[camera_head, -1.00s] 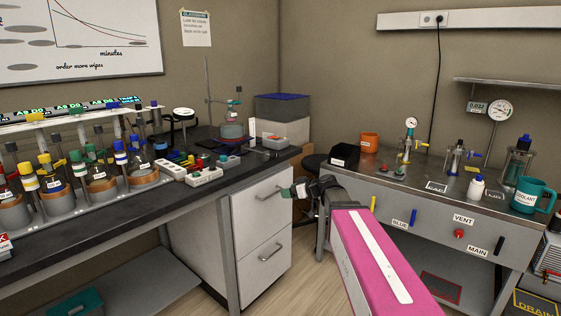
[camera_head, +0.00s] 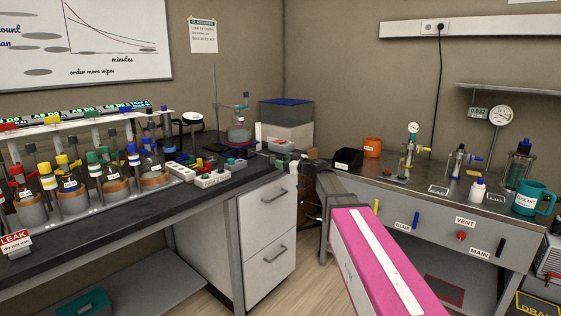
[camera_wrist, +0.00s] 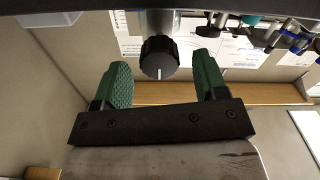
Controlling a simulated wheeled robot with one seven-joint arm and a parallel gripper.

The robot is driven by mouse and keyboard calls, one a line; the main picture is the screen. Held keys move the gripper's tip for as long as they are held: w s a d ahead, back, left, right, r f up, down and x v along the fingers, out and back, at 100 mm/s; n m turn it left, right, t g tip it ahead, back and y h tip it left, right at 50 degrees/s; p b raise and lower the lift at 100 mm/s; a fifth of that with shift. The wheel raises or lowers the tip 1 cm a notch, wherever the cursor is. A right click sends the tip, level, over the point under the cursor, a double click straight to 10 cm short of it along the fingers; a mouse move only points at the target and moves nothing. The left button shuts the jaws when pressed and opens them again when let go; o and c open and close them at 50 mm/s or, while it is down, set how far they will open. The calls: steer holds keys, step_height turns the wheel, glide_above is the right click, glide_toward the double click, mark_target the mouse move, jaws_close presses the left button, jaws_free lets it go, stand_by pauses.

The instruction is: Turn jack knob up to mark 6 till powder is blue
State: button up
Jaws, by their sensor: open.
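A dark ribbed knob (camera_wrist: 160,58) with a white pointer line shows in the wrist view, on the end of a grey shaft. Its pointer line points to the bottom of that picture. My gripper (camera_wrist: 162,72) is open, its green fingers one on each side of the knob, with a gap on both sides. I see no numbered marks around the knob. In the head view my gripper (camera_head: 290,165) is at the right end of the dark bench, small and partly hidden by my arm. A glass flask (camera_head: 238,134) stands on the bench behind it. I cannot make out any powder or its colour.
The dark bench (camera_head: 110,221) carries a rack of several coloured-cap bottles and a white block with coloured buttons (camera_head: 212,180). At right, a metal bench (camera_head: 440,183) holds gauges, a teal mug (camera_head: 530,199) and an orange cup (camera_head: 372,147). Floor between the benches is clear.

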steer(key=shift+x, duration=1.25)
steer(key=c, duration=0.9)
steer(key=shift+m, duration=0.4)
